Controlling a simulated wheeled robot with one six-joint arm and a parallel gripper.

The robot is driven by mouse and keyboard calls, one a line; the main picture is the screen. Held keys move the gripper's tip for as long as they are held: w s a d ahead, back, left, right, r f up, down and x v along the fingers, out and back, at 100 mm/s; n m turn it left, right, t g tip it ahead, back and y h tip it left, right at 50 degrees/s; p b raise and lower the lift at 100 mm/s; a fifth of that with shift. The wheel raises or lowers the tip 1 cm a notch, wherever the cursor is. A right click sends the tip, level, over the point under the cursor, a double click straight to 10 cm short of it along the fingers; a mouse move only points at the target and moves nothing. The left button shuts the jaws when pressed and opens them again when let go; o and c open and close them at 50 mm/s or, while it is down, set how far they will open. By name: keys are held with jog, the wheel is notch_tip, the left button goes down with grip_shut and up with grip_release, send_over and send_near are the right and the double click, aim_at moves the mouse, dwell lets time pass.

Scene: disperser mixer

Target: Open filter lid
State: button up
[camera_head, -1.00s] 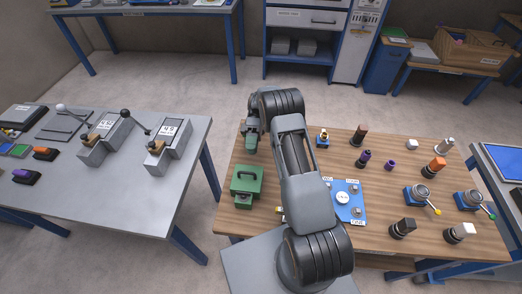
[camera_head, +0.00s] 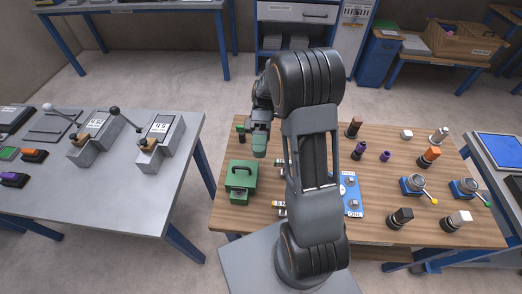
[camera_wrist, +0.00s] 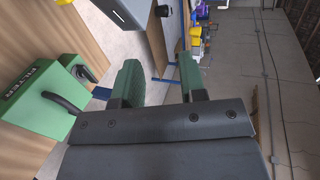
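The green filter box (camera_head: 242,184) stands on the wooden table's left part in the head view. In the wrist view its green side with the "FILTER" label (camera_wrist: 32,85) shows at the left edge, with a black curved handle (camera_wrist: 66,101) on it. My gripper (camera_head: 259,145) hangs above and beyond the box in the head view, apart from it. In the wrist view my gripper's green fingers (camera_wrist: 158,72) are spread, with nothing between them. The fingers are beside the box, not on the handle.
A blue panel (camera_head: 351,195) lies partly hidden behind my arm. Clamp-like devices with levers (camera_head: 416,185) and several small cylinders stand on the table's right part. A grey table (camera_head: 120,190) with lever devices stands left, across a floor gap.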

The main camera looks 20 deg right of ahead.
jog(key=shift+s+r, duration=0.2)
jog(key=shift+s, duration=0.4)
notch_tip(320, 180, down, 4)
jog(key=m+t+h, duration=0.1)
jog(key=m+t, duration=0.1)
jog(key=m, duration=0.4)
notch_tip(320, 180, up, 10)
jog(key=s+m+t+h, duration=0.3)
jog(key=m+t+h, duration=0.2)
jog(key=t, duration=0.9)
jog(key=shift+a+m+t+h, duration=0.25)
jog(key=shift+m+t+h, duration=0.15)
jog(key=shift+m, duration=0.2)
